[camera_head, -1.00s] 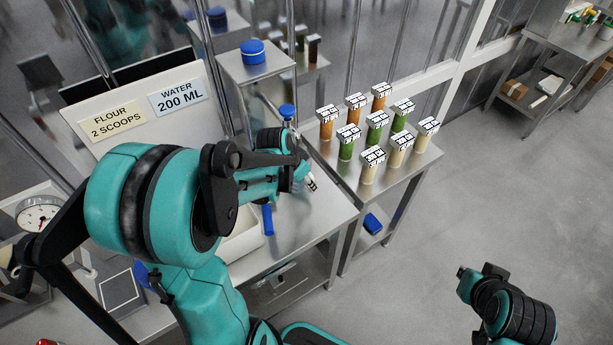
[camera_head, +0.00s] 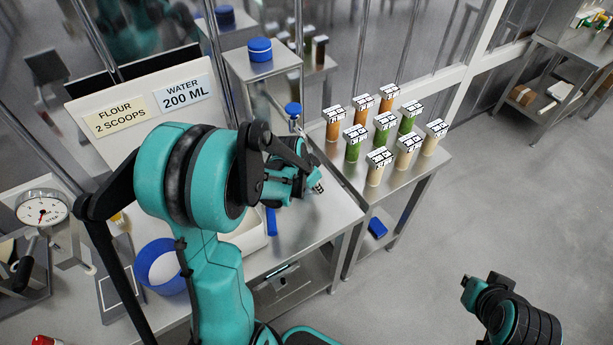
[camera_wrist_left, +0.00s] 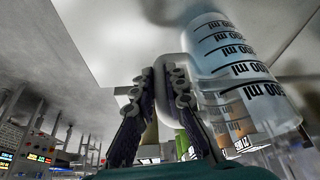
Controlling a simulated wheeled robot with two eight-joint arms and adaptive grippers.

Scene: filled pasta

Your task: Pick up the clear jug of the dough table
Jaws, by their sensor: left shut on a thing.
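The clear jug (camera_wrist_left: 238,65) with dark ml marks fills the upper right of the left wrist view, tilted in that picture. My left gripper (camera_wrist_left: 163,78) has its two dark fingers closed on the jug's pale handle (camera_wrist_left: 186,48). In the head view my left gripper (camera_head: 312,184) is over the right part of the steel dough table (camera_head: 325,212). The arm hides most of the gripper there, and I cannot make out the jug clearly. My right gripper (camera_head: 476,288) is at lower right, over the floor and away from the table; its fingers are unclear.
A blue bowl (camera_head: 146,262) and a dial scale (camera_head: 42,207) stand at left. A sign board (camera_head: 120,82) stands behind my arm. A blue-topped tap (camera_head: 292,110) is behind the gripper. Several filled jars (camera_head: 383,127) stand on the right table. The floor at right is clear.

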